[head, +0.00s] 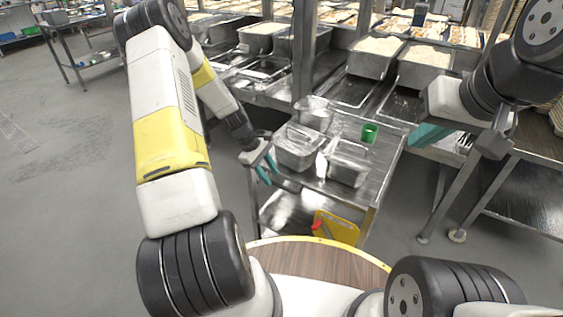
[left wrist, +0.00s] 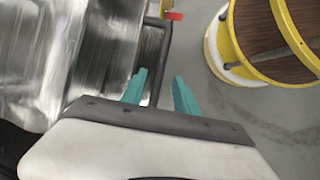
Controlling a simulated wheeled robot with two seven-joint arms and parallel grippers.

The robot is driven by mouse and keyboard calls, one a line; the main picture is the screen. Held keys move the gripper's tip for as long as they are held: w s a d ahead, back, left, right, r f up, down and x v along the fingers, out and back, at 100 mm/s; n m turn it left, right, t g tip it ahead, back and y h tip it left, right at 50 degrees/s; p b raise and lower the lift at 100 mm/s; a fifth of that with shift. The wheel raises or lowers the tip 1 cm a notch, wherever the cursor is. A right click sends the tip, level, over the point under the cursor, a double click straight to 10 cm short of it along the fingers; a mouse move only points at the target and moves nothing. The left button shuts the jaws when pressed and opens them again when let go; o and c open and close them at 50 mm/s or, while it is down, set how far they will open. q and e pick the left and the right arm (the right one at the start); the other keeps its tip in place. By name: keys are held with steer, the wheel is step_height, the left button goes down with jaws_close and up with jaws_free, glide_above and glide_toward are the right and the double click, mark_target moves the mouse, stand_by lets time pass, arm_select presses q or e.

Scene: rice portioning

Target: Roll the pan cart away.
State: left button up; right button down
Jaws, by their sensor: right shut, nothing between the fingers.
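The pan cart (head: 386,160) is a steel cart in the middle of the head view. My right gripper (head: 427,134) is shut and empty, raised at the right beyond the cart's right edge.
Behind the cart is a long steel counter with food pans (head: 375,57). A steel table (head: 540,172) stands at the right. A yellow board (head: 337,228) sits on the cart's lower shelf, close to my base. Open grey floor (head: 70,190) lies at the left.

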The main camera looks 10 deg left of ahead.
arm_select(q)
steer(key=shift+x, duration=1.45)
jaws_close()
stand_by(0.3)
